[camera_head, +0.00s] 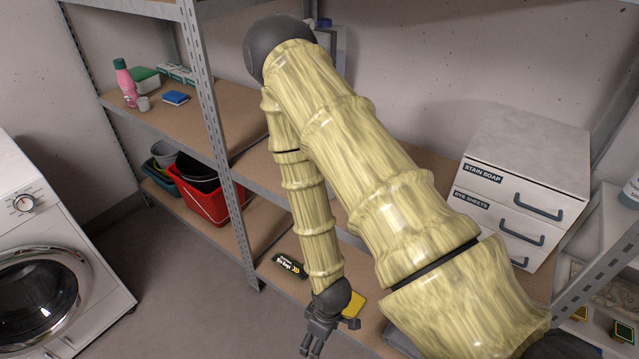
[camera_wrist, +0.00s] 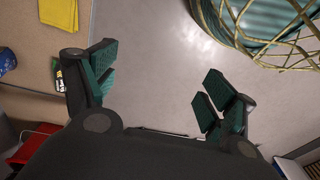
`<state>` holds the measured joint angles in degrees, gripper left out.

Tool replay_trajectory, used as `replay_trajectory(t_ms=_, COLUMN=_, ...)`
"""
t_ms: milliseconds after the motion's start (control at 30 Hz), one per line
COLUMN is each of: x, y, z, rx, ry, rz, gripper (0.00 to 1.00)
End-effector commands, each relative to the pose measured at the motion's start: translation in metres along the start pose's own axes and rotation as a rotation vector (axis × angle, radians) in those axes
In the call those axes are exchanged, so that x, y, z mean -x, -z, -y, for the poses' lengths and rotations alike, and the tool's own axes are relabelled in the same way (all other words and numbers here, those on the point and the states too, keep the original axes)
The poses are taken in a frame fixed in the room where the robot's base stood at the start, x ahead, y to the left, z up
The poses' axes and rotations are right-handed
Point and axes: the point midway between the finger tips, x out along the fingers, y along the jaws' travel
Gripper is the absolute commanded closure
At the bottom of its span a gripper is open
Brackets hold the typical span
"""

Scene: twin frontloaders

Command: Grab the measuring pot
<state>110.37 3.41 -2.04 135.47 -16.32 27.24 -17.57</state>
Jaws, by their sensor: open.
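A small grey cup (camera_head: 143,103), which may be the measuring pot, stands on the upper left shelf next to a pink bottle (camera_head: 125,82) in the head view. It is too small there to be sure. My gripper (camera_head: 312,347) hangs low in front of the shelves, well below and to the right of the cup. In the wrist view, my gripper (camera_wrist: 158,85) has its fingers spread wide with only grey floor between them. I cannot make out the cup in the wrist view.
A blue sponge (camera_head: 175,97) lies right of the cup. A red bin (camera_head: 205,203) sits on the lower shelf. A metal post (camera_head: 212,120) stands between shelf sections. A washing machine (camera_head: 50,265) stands left. A wire basket (camera_wrist: 265,45) is at the wrist view's upper right.

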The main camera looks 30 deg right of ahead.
Motion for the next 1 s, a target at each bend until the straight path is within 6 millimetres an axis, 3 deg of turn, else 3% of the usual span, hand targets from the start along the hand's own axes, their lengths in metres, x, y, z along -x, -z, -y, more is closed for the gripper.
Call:
replay_trajectory(t_ms=33, x=0.018, y=0.02, z=-0.012, rx=0.102, ry=-0.001, rz=-0.015, gripper=0.16)
replay_trajectory(t_ms=100, x=0.036, y=0.041, z=-0.026, rx=0.255, ry=-0.001, rz=-0.02, gripper=0.16)
replay_trajectory(t_ms=267, x=0.085, y=0.083, z=-0.064, rx=0.609, ry=-0.029, rz=-0.011, gripper=0.16)
replay_trajectory(t_ms=500, x=0.178, y=0.137, z=-0.136, rx=1.124, ry=-0.136, rz=0.075, gripper=0.16)
replay_trajectory(t_ms=800, x=0.303, y=0.18, z=-0.224, rx=1.619, ry=-0.294, rz=0.303, gripper=0.16)
replay_trajectory(t_ms=1000, x=0.344, y=0.189, z=-0.25, rx=1.748, ry=-0.339, rz=0.404, gripper=0.16)
